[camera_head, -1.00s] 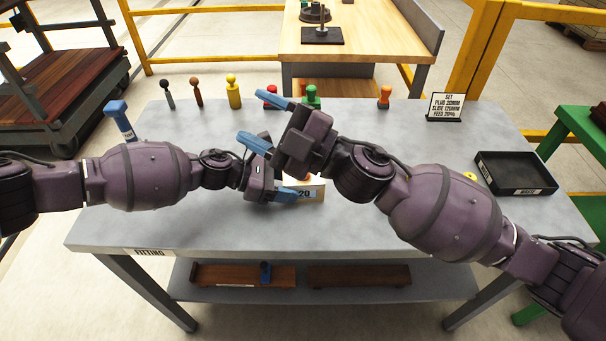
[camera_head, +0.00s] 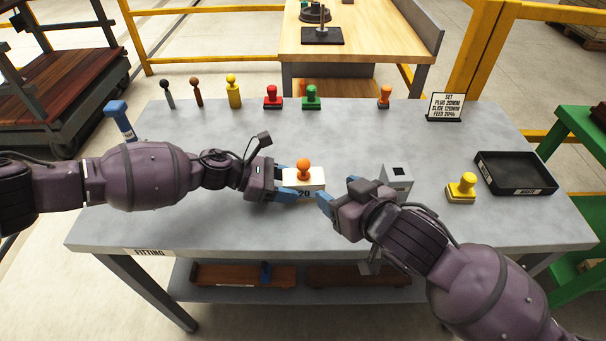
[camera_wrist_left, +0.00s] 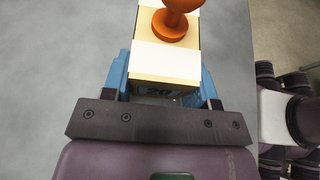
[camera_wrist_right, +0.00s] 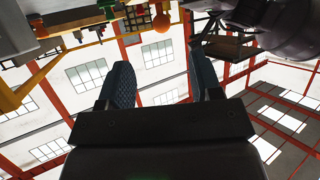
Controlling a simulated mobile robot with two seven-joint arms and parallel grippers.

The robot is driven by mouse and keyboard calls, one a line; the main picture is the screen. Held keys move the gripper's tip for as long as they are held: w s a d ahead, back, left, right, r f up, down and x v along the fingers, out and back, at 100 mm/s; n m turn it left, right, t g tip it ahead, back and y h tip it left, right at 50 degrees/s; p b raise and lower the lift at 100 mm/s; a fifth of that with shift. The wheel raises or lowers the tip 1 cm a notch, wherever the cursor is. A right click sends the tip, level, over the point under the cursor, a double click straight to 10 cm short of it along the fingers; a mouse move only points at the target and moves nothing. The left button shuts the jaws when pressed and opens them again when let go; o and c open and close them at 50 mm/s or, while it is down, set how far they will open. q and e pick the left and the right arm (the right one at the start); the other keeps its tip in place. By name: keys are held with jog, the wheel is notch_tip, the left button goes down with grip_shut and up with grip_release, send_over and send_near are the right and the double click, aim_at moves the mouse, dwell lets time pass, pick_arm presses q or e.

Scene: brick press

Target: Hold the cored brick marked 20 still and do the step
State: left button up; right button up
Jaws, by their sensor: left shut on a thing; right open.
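The cored brick marked 20 (camera_head: 313,186) is a pale block on the grey table, with its number on the near side. An orange knobbed piece (camera_head: 303,168) stands upright on its top; whether it reaches into the core is hidden. My left gripper (camera_head: 285,185) is shut on the brick from the left. The left wrist view shows its blue fingers (camera_wrist_left: 163,85) on both sides of the brick (camera_wrist_left: 165,62). My right gripper (camera_head: 339,193) is open and empty, to the right of the brick and apart from it. The right wrist view shows nothing between its fingers (camera_wrist_right: 163,85).
A grey block with a dark hole (camera_head: 397,175) stands behind my right gripper. A yellow stamp-like piece (camera_head: 463,188) and a black tray (camera_head: 515,190) lie further right. Several coloured pieces line the back, near a sign (camera_head: 446,107) reading plug 20mm, slide 120mm, feed 20%.

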aim_at(306, 171)
jog(key=shift+x, duration=5.95)
